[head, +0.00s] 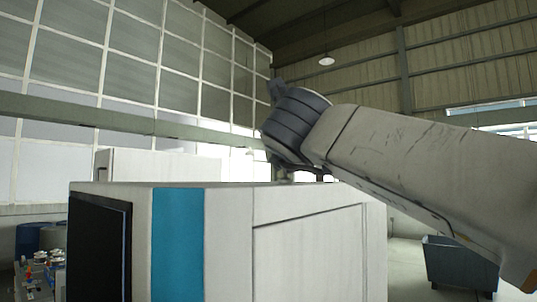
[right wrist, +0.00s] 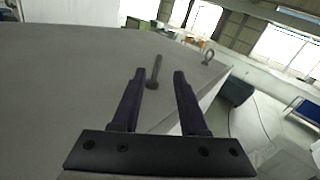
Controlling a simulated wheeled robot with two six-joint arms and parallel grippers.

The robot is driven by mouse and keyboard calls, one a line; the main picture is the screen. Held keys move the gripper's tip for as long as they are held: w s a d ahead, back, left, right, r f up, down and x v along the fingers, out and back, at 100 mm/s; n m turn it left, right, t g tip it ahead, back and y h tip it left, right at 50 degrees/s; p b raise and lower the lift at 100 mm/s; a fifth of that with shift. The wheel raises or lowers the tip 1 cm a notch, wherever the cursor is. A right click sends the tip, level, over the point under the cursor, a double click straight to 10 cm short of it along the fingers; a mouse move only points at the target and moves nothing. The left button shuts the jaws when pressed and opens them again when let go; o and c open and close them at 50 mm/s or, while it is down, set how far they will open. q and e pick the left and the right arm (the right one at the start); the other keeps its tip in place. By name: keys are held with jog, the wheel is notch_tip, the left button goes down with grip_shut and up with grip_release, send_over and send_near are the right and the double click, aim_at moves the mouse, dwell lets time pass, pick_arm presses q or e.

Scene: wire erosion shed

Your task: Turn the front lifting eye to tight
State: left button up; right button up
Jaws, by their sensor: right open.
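In the right wrist view, my right gripper (right wrist: 159,72) is open above the flat grey top of a machine cabinet (right wrist: 75,75). A dark lifting eye (right wrist: 155,72) shows in the gap between its two fingers, turned edge-on, with its round foot on the top. I cannot tell whether the fingertips reach around it or stop short; neither finger visibly touches it. A second lifting eye (right wrist: 208,57), its ring facing me more, stands farther off near the cabinet edge. In the head view, my right arm hides most of the gripper and both eyes. My left gripper is out of view.
The white cabinet (head: 305,215) with a blue stripe (head: 178,245) and a dark panel (head: 98,245) fills the head view's lower middle. A grey bin (head: 460,265) stands on the floor at right. A cluttered bench (head: 40,275) is at lower left.

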jog(key=w+p, duration=0.4)
jog(key=w, duration=0.4)
jog(key=shift+w+a+r, duration=0.1)
jog(key=shift+w+a, duration=0.05)
jog(key=shift+w, duration=0.15)
jog(key=shift+w+p, duration=0.35)
jog(key=shift+w, duration=0.3)
